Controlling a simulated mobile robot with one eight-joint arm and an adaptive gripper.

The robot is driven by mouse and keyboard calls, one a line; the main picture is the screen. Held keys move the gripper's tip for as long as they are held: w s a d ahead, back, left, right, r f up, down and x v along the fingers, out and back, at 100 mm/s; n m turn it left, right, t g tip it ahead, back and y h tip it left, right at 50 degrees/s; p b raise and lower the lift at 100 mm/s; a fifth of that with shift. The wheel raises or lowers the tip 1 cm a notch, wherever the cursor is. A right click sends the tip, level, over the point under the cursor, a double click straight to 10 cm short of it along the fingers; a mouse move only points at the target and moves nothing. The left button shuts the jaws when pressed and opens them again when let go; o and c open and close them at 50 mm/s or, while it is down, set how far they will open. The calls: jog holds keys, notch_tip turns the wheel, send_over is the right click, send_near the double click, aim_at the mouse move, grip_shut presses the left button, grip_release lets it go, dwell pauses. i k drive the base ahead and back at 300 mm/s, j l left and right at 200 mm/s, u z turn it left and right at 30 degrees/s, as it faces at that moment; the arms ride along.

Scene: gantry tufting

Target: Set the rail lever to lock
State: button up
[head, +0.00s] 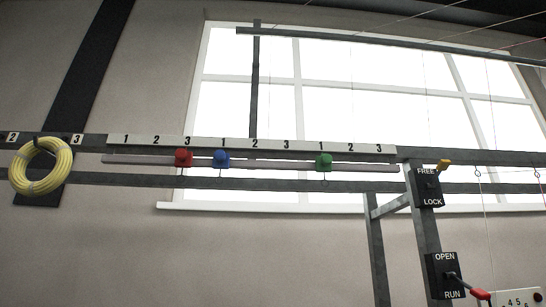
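The rail lever has a yellow handle (443,163) that sticks out at the upper right of a black switch box (430,198). The box is mounted on a grey post at the right and reads FREE at the top and LOCK at the bottom. The yellow handle points up, level with the FREE label. My gripper is not in this view.
Below, a second black box (441,262) reads OPEN and RUN, with a red handle (480,294) low near RUN. Red (183,158), blue (221,159) and green (323,161) carriers sit along a numbered rail (348,168). A yellow coil (62,157) hangs left.

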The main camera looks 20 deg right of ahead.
aim_at(442, 165)
jog(key=z, duration=1.45)
